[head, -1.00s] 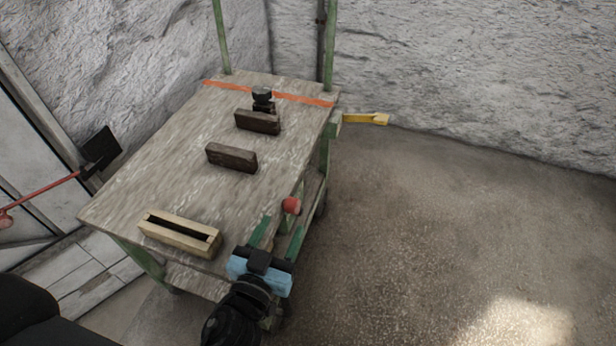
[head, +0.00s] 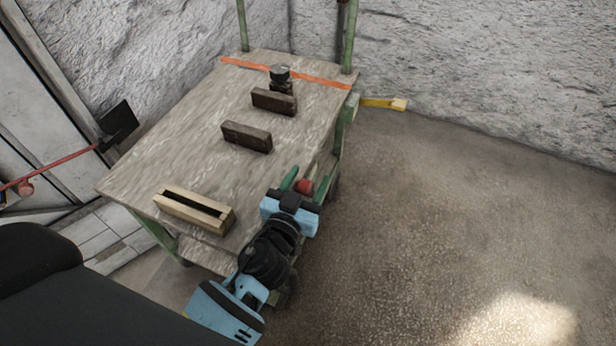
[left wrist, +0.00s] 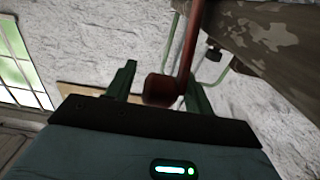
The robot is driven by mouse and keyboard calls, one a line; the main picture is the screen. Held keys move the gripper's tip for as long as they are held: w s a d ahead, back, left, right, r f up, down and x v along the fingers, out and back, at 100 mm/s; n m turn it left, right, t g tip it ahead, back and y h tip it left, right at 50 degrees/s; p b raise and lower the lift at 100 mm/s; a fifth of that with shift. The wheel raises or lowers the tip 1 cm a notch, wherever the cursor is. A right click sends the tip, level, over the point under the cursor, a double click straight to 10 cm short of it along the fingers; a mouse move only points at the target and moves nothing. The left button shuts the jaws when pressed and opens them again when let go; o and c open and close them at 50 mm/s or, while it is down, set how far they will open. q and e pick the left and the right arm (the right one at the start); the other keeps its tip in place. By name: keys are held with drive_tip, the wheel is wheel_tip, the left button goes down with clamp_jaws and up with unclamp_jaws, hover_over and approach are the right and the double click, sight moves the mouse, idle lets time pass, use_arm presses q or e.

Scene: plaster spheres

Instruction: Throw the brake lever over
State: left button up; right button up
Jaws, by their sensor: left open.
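The brake lever shows in the head view as a red knob (head: 304,187) at the right side of the wooden cart (head: 165,155). In the left wrist view its dark red rod (left wrist: 188,45) comes down from the top to a round knob (left wrist: 160,88). My left gripper (head: 306,183) is open at the knob, one green finger on each side of it. The left wrist view also shows the knob between the open fingers (left wrist: 160,76); I cannot tell whether they touch it. My right gripper is not in view.
On the cart top are a slotted wooden box (head: 185,211), two dark blocks (head: 246,137) and a small black object (head: 280,74) near an orange line. A yellow bar (head: 384,103) sticks out beyond the far right corner. The floor (head: 430,210) at right is clear.

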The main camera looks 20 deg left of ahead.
use_arm(q)
drive_tip(key=shift+w, duration=0.35)
drive_tip(key=shift+c, duration=0.3)
